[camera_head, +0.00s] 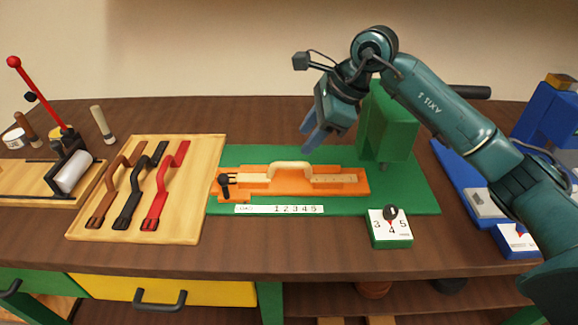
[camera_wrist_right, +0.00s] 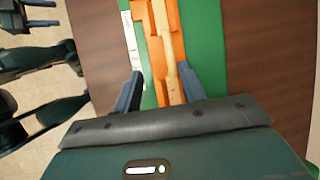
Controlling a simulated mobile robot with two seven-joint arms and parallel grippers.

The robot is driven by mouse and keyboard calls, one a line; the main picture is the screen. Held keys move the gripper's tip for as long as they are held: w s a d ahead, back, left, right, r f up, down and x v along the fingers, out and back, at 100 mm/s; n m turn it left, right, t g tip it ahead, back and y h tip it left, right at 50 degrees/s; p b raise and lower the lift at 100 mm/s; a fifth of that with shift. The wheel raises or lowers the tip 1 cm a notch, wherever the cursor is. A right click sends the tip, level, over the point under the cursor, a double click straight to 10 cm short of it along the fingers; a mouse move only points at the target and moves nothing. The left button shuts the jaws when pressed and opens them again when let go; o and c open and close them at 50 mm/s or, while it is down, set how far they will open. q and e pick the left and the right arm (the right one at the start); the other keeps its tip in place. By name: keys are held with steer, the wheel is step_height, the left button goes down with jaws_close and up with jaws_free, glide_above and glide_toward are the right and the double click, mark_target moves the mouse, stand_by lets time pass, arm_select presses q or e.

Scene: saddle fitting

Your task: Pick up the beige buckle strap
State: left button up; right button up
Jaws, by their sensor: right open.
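The beige buckle strap (camera_head: 290,165) lies in the orange holder (camera_head: 262,190) on the green base, its middle arched up like a handle. Its ends lie along the holder. My right gripper (camera_head: 314,138) is open and empty above the strap, apart from it, fingers pointing down. In the right wrist view the strap (camera_wrist_right: 171,50) runs lengthwise between the two open fingers (camera_wrist_right: 160,90), and its near end is hidden by the gripper body. My left gripper is not in the head view; dark parts at the wrist view's left edge seem to be mine, but their state is unclear.
A wooden board (camera_head: 87,220) with brown, black and red straps lies to the left. A green block (camera_head: 388,125) stands behind right of the holder, and a number dial (camera_head: 390,228) sits in front. A blue fixture (camera_head: 455,170) is farther right.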

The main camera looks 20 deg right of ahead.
mark_target(295, 163)
steer(key=shift+h, duration=0.5)
steer(key=x, duration=0.4)
steer(key=d+p+x, duration=0.1)
steer(key=x, duration=0.3)
steer(key=w+p+x, duration=0.1)
steer(key=x, duration=0.3)
steer(key=shift+d+f, duration=0.2)
steer(key=shift+d, duration=0.2)
steer(key=shift+c, duration=0.3)
jaws_close()
